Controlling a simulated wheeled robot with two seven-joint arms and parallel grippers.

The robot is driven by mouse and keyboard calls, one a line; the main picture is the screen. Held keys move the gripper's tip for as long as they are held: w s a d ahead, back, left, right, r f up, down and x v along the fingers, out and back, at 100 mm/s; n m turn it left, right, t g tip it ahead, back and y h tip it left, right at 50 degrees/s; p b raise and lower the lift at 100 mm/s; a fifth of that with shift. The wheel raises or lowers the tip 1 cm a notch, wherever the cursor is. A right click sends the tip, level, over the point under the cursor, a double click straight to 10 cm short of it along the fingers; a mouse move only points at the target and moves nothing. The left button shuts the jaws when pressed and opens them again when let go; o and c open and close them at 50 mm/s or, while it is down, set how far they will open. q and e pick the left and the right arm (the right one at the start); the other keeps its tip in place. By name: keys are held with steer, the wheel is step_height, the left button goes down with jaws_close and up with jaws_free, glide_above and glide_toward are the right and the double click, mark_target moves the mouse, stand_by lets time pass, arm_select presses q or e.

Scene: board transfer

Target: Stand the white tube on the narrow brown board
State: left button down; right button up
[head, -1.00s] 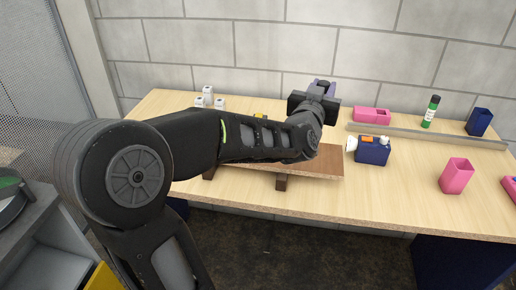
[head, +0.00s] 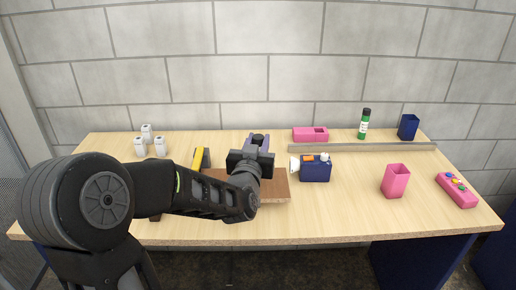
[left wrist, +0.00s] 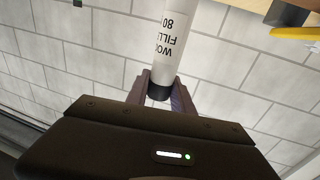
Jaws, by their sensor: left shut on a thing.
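The white tube (left wrist: 175,35) shows in the left wrist view, with dark print and a black cap end between the fingers. My left gripper (left wrist: 160,90) is shut on that cap end. In the head view my left gripper (head: 258,141) is over the far side of the brown board (head: 276,188), near its right end. The tube is hidden there behind the gripper and wrist. The board lies raised on the table, partly covered by my arm. I cannot tell the gap between tube and board. My right gripper is in neither view.
A blue box (head: 315,172) with small items stands just right of the board. A yellow item (head: 198,158) and white bottles (head: 147,135) are to the left. A metal rail (head: 370,147), a green tube (head: 364,124) and a pink cup (head: 395,181) are to the right on the table (head: 340,215).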

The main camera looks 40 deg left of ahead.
arm_select(q)
step_height(320, 180, down, 2)
steer(key=shift+w+f, duration=0.1)
steer(key=shift+f, duration=0.05)
steer(key=shift+f+b, duration=0.2)
steer(key=shift+b, duration=0.1)
steer(key=c, duration=1.1)
jaws_free()
steer(key=shift+r, duration=0.1)
steer(key=shift+r, duration=0.1)
